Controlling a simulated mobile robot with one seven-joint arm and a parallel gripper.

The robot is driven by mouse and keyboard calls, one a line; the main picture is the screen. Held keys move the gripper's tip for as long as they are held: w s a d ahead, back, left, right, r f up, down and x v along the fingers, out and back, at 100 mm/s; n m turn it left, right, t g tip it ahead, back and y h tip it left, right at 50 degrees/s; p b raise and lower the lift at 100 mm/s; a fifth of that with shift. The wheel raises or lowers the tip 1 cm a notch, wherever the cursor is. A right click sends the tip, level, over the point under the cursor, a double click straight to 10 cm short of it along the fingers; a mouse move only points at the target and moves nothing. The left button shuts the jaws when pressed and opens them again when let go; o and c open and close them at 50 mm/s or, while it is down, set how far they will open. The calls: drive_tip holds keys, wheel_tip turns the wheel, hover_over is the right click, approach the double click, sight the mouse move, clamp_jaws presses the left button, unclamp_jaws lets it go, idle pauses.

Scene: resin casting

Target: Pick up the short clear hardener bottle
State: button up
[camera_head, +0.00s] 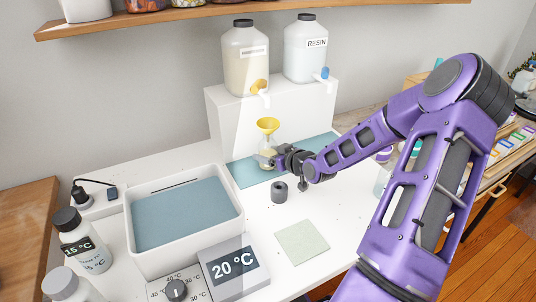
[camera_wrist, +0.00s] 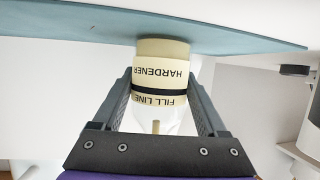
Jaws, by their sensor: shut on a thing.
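The short clear hardener bottle (camera_wrist: 161,68) is labelled HARDENER and FILL LINE and appears upside down in the wrist view. Cream liquid shows in its lower part, and a thin yellowish stem shows inside its clear neck. Whether the base touches the mat is hard to tell.
A small dark ring (camera_head: 279,192), a water tub (camera_head: 131,221) and a 20 °C display (camera_head: 234,265) stand nearer.

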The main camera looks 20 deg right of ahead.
clamp_jaws()
drive_tip(key=shift+r, duration=0.15)
